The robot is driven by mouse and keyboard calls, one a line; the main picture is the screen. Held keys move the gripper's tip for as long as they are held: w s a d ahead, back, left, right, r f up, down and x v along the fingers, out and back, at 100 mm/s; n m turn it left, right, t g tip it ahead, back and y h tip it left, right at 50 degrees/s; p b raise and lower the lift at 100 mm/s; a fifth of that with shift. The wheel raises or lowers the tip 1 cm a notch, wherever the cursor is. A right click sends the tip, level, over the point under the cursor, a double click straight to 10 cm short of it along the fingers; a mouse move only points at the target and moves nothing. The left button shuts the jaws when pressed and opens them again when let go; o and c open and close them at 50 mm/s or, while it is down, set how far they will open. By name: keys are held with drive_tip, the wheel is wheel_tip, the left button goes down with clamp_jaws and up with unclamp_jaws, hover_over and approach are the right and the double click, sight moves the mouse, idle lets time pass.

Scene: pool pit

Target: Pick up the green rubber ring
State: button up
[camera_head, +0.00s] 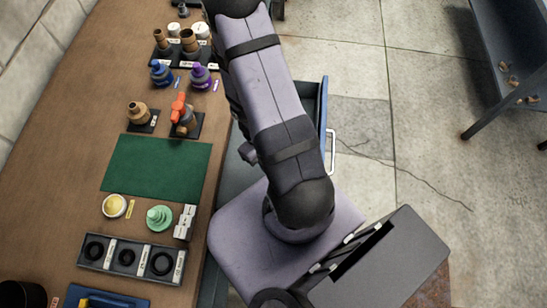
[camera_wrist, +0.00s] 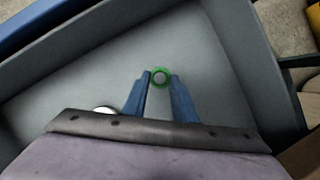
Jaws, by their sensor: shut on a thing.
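The green rubber ring (camera_wrist: 161,68) shows in the wrist view between the tips of my gripper (camera_wrist: 161,79). The two blue fingers are shut on it, one on each side. The ring's open middle faces the camera. Grey floor of a drawer (camera_wrist: 225,55) lies behind it; I cannot tell whether the ring touches that floor. In the head view my arm covers the gripper and the ring.
A white round thing (camera_wrist: 105,109) lies partly hidden behind my gripper's body. The drawer's walls surround the gripper; its blue edge (camera_head: 323,100) shows beside the workbench (camera_head: 60,150). The bench holds a green mat (camera_head: 155,168), a tray of black rings (camera_head: 130,243) and several bottles.

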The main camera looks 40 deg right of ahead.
drive_tip(key=shift+r, duration=3.5)
